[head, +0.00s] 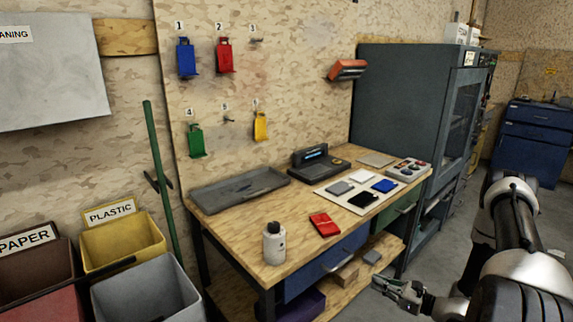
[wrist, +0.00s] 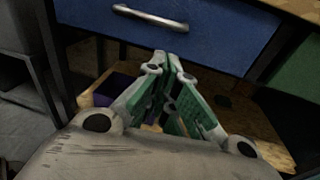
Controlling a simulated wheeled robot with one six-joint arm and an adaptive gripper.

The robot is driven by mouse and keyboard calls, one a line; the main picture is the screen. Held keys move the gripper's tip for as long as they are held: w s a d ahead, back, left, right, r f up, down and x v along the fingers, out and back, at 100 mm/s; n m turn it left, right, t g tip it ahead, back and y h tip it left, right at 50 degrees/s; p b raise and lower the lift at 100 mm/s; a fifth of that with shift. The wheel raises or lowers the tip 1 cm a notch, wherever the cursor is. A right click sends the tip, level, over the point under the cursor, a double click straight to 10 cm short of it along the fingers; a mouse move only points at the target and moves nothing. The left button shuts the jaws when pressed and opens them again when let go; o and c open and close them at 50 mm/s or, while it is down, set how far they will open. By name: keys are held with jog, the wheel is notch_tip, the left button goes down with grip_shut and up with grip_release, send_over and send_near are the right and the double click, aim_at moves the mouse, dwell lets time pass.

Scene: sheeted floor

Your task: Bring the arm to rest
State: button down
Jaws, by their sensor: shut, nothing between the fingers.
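My gripper (head: 388,288) is low in front of the workbench (head: 245,215), to the right of its lower shelf in the head view. In the wrist view my gripper (wrist: 168,58) has its green-padded fingers together, with nothing between them. The fingers point toward the bench's blue drawer (wrist: 200,30) with its metal handle. The arm comes in from the right edge of the head view, bent down over the floor.
On the bench are a white bottle (head: 274,243), a red item (head: 324,224), a grey tray (head: 238,189) and a control box (head: 410,169). Bins, including a yellow one (head: 122,240), stand at left. A dark cabinet (head: 405,90) stands behind. Floor at right is partly clear.

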jog(key=s+a+r+n+g+y, duration=0.1)
jog(key=s+r+n+g, duration=0.15)
jog(key=s, duration=0.25)
jog(key=s+a+r+n+g+y, duration=0.1)
jog(key=s+a+r+n+g, duration=0.1)
jog(key=s+g, duration=0.2)
jog(key=s+d+r+n+g+h, duration=0.3)
jog(key=s+r+n+g, duration=0.6)
jog(key=r, duration=0.3)
jog(key=s+d+r+n+t+h, duration=0.1)
jog(key=s+d+r+n+h, duration=0.15)
jog(key=r+n+h, duration=0.45)
jog(key=s+d+r+n+t+h, duration=0.1)
jog(key=d+r+n+h, duration=0.25)
jog(key=r, duration=0.75)
jog(key=s+a+r+n+t, duration=0.1)
jog(key=r+t, duration=0.2)
jog(key=r, duration=0.2)
jog(key=s+a+r+n+t+h, duration=0.1)
jog(key=a+r+n+t, duration=0.1)
jog(key=r, duration=0.4)
jog(key=shift+s+a+t, duration=0.25)
jog(key=shift+s+t, duration=0.05)
jog(key=shift+t, duration=0.25)
jog(key=shift+r, duration=0.1)
